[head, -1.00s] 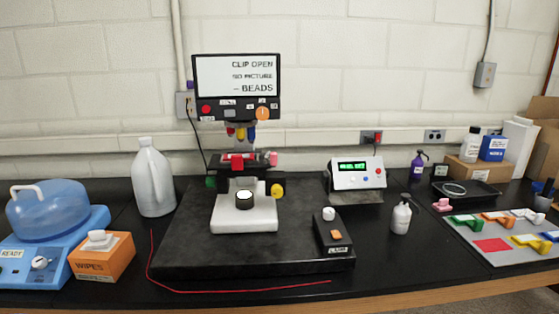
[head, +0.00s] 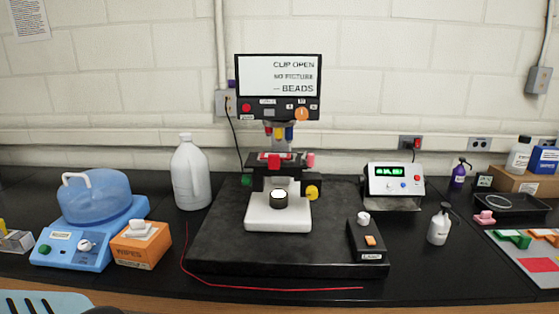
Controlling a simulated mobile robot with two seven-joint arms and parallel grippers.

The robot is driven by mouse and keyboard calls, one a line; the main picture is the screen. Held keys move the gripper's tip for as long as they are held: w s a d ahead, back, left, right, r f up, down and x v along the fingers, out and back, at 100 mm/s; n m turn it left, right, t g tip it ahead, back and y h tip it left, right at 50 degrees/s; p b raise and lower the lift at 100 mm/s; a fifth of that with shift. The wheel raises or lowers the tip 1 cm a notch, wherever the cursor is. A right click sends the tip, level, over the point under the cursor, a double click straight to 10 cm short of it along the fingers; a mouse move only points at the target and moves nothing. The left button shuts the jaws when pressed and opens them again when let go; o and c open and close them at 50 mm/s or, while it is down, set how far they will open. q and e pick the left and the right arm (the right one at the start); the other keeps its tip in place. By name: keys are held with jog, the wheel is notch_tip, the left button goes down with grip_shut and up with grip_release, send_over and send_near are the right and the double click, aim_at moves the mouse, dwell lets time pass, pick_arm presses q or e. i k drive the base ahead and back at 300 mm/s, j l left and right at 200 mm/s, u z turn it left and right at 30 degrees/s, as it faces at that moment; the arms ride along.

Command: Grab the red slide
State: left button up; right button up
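A small red piece (head: 270,158) sits on the stage of the microscope (head: 278,210), in the middle of the head view. It looks like the red slide, but it is too small to make out fully. A flat red patch (head: 537,265) lies on the light grey mat (head: 511,249) at the right edge. I cannot tell if this patch is a marking or an object. Green (head: 512,238) and orange (head: 541,233) pieces lie on the mat behind it. Neither of my grippers is in view.
The microscope stands on a black slab (head: 225,250) with a light switch box (head: 368,242). A white jug (head: 190,172), wipes box (head: 141,246) and blue machine (head: 80,250) stand left. A small bottle (head: 439,225) stands right. A light-blue slotted object (head: 45,303) shows at bottom left.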

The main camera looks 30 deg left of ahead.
aim_at(274, 160)
jog(key=i+l, duration=1.15)
jog(key=i+u, duration=0.1)
jog(key=u, duration=1.1)
